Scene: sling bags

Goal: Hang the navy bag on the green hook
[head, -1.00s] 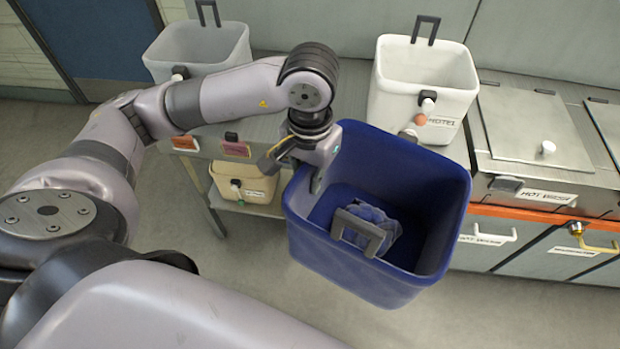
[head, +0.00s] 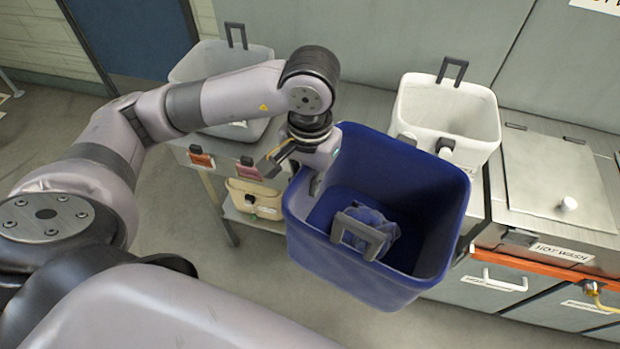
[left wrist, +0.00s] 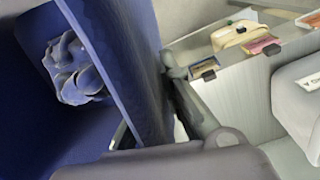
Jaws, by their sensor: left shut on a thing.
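The navy bag (head: 355,250) is a deep, open-topped blue bin shape with a grey handle loop at its near side and a crumpled blue cloth inside. My left gripper (head: 318,183) is shut on its left rim and holds it in the air, mouth up and a little tilted. In the left wrist view the bag's wall (left wrist: 115,50) runs up beside the gripper, with the cloth behind it. No green hook can be made out clearly. My right gripper is not in view.
A metal counter (head: 222,150) carries a pale grey bin (head: 188,68) and a white bin (head: 415,100), with orange and pink tags at its edge. A cream bin (head: 265,205) sits on the shelf below. A hot-wash unit (head: 550,180) stands right. Floor at left is clear.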

